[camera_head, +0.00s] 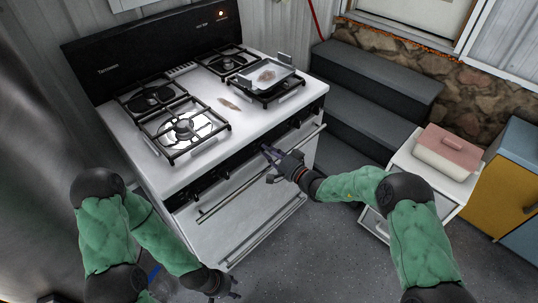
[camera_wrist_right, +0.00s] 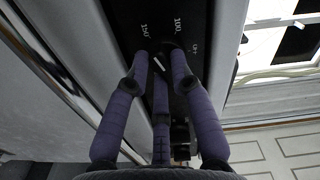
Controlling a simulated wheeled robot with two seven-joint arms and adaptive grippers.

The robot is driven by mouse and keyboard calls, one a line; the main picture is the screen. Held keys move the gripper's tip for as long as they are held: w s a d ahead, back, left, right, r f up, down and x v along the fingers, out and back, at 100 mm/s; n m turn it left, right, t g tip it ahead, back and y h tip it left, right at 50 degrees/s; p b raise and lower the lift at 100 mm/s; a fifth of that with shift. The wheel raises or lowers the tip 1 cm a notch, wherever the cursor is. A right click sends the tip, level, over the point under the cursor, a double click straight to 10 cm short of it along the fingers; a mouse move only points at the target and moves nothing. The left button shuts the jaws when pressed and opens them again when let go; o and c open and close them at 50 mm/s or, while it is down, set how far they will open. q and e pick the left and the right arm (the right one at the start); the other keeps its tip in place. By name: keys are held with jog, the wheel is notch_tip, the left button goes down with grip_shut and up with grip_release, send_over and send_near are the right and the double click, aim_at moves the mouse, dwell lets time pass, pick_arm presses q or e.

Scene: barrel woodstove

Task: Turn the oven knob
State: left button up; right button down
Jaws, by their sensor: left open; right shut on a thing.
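The white stove (camera_head: 170,165) has a black front panel with a row of black knobs. My right gripper (camera_head: 268,164) is at the middle of this panel, just above the oven door handle. In the right wrist view, my right gripper (camera_wrist_right: 158,56) is shut on the oven knob (camera_wrist_right: 159,64), a dark knob with a white pointer mark, beside dial markings reading 150, 100 and OFF. The fingers hide much of the knob. My left gripper (camera_head: 226,289) is open and empty, low over the floor in front of the stove.
The oven door handle bar (camera_head: 232,199) runs below the panel. Dark steps (camera_head: 370,92) and a white cabinet with a pink-lidded box (camera_head: 447,150) stand to the right. Grey floor (camera_head: 325,245) is clear in front.

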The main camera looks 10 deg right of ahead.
jog(key=shift+f+n+b, duration=0.15)
jog(key=shift+n+b, duration=0.15)
jog(key=shift+n, duration=0.3)
jog(key=c, duration=1.1)
grip_release()
jog(key=shift+o, duration=0.2)
jog(key=v, duration=1.2)
